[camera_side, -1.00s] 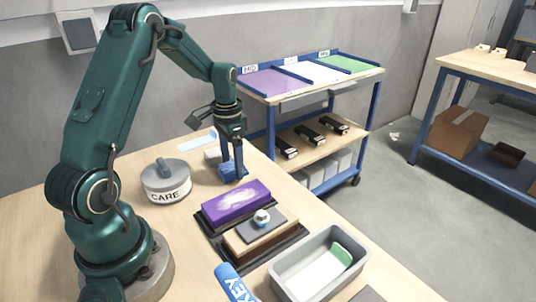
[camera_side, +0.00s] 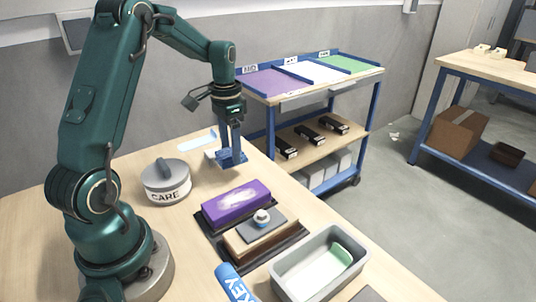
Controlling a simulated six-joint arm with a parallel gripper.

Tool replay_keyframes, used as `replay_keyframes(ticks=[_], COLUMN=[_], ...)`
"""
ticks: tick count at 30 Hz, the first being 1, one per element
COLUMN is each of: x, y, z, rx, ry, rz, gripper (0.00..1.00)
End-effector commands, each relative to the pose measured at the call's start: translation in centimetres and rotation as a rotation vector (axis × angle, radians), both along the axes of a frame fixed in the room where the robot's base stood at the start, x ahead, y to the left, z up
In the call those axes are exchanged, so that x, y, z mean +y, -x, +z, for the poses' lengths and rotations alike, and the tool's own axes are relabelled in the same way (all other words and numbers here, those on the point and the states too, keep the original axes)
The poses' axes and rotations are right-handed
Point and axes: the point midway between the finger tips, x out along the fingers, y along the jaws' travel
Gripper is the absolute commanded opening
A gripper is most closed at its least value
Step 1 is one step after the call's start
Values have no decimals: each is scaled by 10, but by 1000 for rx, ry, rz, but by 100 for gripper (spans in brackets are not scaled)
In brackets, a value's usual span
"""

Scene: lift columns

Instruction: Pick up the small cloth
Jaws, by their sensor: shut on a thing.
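The small blue cloth (camera_side: 234,160) hangs between the fingers of my gripper (camera_side: 230,151), which is shut on it. Both are above the table, behind the purple-topped block and to the right of the round pot. The cloth looks bunched, and the fingers hide part of it.
The grey round pot marked CARE (camera_side: 167,184) stands to the left. The purple-topped block (camera_side: 236,203) and a brown block (camera_side: 262,240) sit on black trays in front. A grey bin (camera_side: 290,290) stands nearer the front. A blue roll (camera_side: 233,284) lies beside it.

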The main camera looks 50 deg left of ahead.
Motion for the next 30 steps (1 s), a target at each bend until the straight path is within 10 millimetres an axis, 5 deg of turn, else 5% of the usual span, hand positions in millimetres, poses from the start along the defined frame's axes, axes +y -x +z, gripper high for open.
replay_keyframes(ticks=[15,29,30], x=[57,64,64], y=[86,98,98], z=[61,69,69], rx=[-1,0,0], ry=[-2,0,0], rz=[6,0,0], gripper=[7,7,57])
